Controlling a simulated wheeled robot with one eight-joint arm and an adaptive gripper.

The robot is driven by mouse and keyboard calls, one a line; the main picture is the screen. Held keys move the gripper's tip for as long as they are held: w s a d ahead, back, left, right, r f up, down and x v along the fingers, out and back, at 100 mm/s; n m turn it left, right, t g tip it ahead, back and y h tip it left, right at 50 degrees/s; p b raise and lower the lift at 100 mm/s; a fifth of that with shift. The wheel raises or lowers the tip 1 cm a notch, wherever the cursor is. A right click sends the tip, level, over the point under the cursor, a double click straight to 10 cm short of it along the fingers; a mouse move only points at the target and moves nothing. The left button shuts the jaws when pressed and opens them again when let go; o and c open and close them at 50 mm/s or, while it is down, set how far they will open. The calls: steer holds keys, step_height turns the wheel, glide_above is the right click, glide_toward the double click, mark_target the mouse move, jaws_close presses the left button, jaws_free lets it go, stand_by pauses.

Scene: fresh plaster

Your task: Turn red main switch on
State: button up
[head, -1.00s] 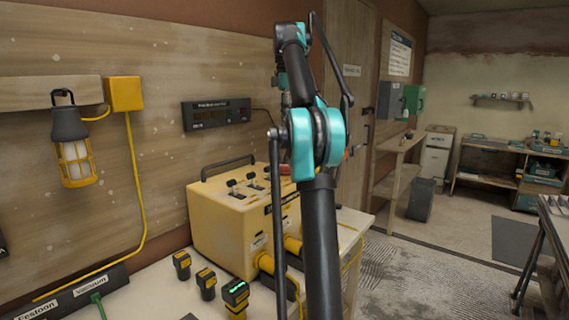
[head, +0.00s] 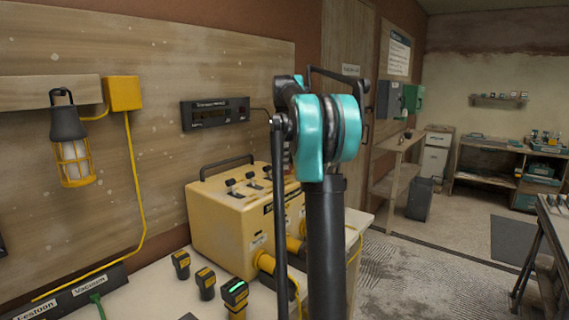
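A yellow power box (head: 222,222) with a black carry handle (head: 228,166) stands on the bench by the wall. Its top carries small black toggle levers (head: 252,177), and yellow plugs (head: 264,262) sit in its front. I cannot make out the red main switch; my arm covers the right part of the box. My arm rises in front of the box and bends away at its teal joint. My gripper does not show; it is hidden behind the arm.
A dark display panel (head: 215,113) hangs on the wall above the box. A caged lantern (head: 71,140) hangs at left. Black-and-yellow battery-like blocks (head: 205,284) and a labelled power strip (head: 75,293) lie on the bench. Open floor (head: 430,270) lies to the right.

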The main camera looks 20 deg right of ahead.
steer(key=shift+f, duration=0.4)
steer(key=shift+c, duration=0.2)
jaws_close()
